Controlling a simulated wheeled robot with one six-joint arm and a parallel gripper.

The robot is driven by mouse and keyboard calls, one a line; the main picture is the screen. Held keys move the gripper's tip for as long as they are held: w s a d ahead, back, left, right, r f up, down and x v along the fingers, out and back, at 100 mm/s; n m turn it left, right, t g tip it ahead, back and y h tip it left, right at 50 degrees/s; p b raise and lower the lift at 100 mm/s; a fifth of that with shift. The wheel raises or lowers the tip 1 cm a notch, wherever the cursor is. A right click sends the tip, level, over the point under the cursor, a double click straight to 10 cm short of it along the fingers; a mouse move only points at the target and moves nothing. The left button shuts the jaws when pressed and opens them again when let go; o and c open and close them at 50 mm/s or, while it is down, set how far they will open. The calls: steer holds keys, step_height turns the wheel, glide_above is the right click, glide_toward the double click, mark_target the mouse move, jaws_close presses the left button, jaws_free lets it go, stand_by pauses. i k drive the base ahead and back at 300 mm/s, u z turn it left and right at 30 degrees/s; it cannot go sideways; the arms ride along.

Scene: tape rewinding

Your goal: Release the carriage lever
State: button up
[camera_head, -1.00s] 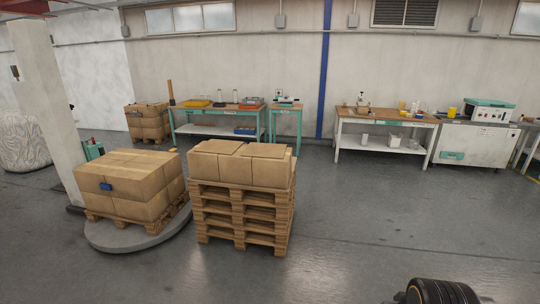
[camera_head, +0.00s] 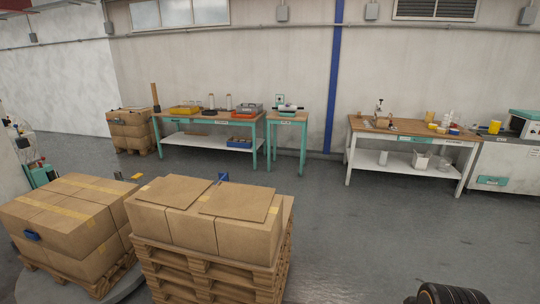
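I cannot make out a carriage lever at this distance. A small device with a pale horizontal cylinder (camera_head: 288,107) sits on a narrow teal-legged table (camera_head: 286,122) by the back wall. I cannot tell whether it bears the lever. My gripper is not in view; only a dark, rounded part at the bottom right edge shows, which I cannot identify for sure.
Pallet-stacked cartons (camera_head: 205,233) stand close in front, with wrapped cartons (camera_head: 62,228) to their left. A longer teal workbench (camera_head: 215,118) and a wooden-topped bench (camera_head: 398,128) line the wall. The grey floor (camera_head: 345,225) is clear at centre right.

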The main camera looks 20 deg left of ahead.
mark_target(43, 158)
steer(key=i, duration=5.75)
steer(key=u, duration=2.9)
steer(key=i, duration=5.15)
steer(key=u, duration=0.75)
